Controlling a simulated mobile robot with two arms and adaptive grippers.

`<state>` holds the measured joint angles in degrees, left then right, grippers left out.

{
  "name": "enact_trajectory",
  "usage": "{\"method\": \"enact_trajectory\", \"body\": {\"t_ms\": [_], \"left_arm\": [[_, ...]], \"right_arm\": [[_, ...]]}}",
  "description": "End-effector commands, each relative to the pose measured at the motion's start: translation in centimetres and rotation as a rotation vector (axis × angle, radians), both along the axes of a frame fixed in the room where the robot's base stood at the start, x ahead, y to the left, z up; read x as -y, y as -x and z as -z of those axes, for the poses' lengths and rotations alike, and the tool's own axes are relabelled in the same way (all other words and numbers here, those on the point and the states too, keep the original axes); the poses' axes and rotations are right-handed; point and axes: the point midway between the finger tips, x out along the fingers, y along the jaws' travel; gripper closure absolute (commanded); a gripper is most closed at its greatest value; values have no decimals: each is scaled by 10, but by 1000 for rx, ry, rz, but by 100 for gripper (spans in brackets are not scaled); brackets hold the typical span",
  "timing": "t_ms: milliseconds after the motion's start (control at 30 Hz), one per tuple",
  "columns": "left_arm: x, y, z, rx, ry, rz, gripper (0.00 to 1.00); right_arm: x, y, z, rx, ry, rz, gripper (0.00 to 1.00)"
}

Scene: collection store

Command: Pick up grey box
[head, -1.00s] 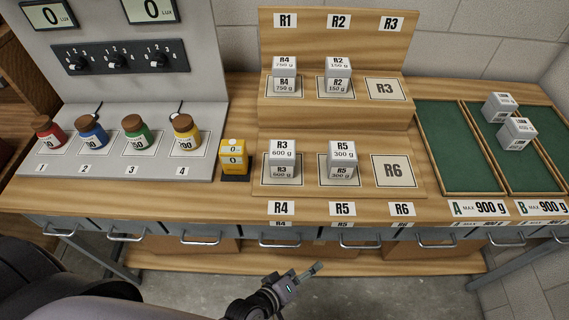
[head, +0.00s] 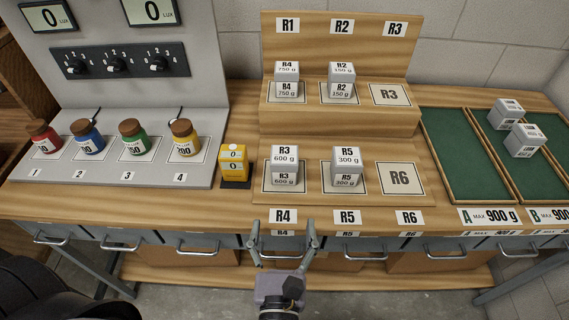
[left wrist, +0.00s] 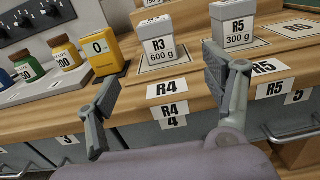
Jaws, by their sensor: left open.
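Several grey boxes are in view. The R3 600 g box (head: 284,166) stands on the lower step at the R4 place, and the R5 300 g box (head: 347,165) stands to its right. On the upper step are the R4 750 g box (head: 287,82) and the R2 150 g box (head: 341,82). Two more grey boxes (head: 524,141) (head: 504,113) are in tray B. My left gripper (head: 284,232) is open and empty, in front of the bench edge below the R3 box. In the left wrist view the R3 box (left wrist: 158,46) shows between the spread fingers, beyond them.
Four-place stand with coloured jars (head: 133,139) is at the left. A yellow device (head: 234,166) stands close left of the R3 box. The R6 place (head: 400,180) and tray A (head: 455,150) are empty. Drawer handles (head: 197,247) stick out below the bench edge.

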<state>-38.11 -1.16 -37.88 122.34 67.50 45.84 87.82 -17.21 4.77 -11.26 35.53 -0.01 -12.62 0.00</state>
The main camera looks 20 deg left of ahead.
Motion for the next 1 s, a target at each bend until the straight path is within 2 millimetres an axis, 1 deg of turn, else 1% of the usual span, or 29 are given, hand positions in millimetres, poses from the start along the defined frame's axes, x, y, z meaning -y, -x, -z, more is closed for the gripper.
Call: {"method": "enact_trajectory", "body": {"t_ms": [67,133,400,500,600,767,867,1000], "left_arm": [[-4,-7,-2,3,23,-15,25],[-8,-18,-3,2,25,-17,25],[-24,-75,-4,3,21,-15,25],[-29,-92,-3,3,20,-14,25],[-32,-104,-2,2,20,-13,25],[-34,-112,-1,1,19,-12,25],[-37,-124,-2,2,19,-12,25],[-44,-146,-3,2,18,-12,25]], "right_arm": [[0,0,-4,1,0,0,29],[0,-1,-9,1,0,-1,29],[-2,-1,-28,2,-2,-3,29],[-3,-1,-33,1,-3,-3,29],[-4,-1,-35,2,-5,-3,29],[-6,-1,-37,1,-7,-3,29],[-7,-1,-41,1,-8,-3,29],[-7,-1,-48,1,-8,-3,29]]}}
